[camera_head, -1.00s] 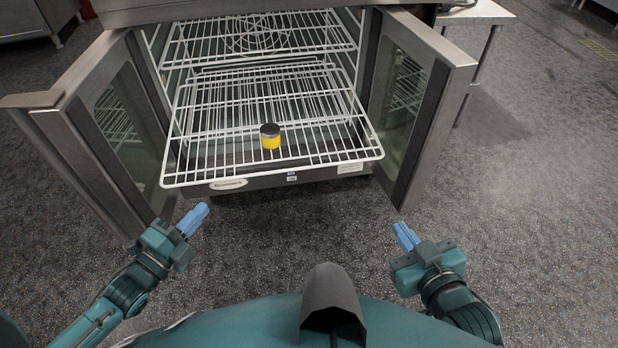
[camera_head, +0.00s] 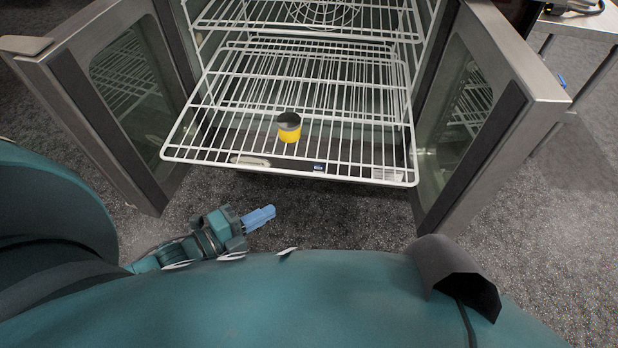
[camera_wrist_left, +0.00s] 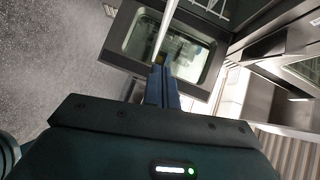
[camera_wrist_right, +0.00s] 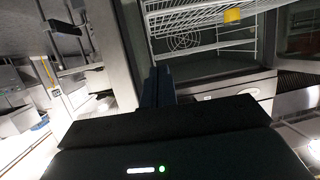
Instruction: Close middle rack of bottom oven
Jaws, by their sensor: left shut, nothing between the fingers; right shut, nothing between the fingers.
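The oven's double doors stand open. A white wire rack (camera_head: 350,170) is pulled out of the oven toward me, below another rack (camera_head: 300,30) that sits farther in. A yellow jar with a dark lid (camera_head: 289,128) stands upright on the pulled-out rack. My left gripper (camera_head: 262,217) is shut and empty, low in front of the rack and apart from it; its fingers also show in the left wrist view (camera_wrist_left: 162,88). My right gripper (camera_wrist_right: 157,88) is shut and empty in the right wrist view, with oven racks beyond it; I cannot make it out clearly in the head view.
The left oven door (camera_head: 120,110) and right oven door (camera_head: 490,110) flank the rack on both sides. A table (camera_head: 590,28) stands at the far right. The grey floor in front of the oven is clear.

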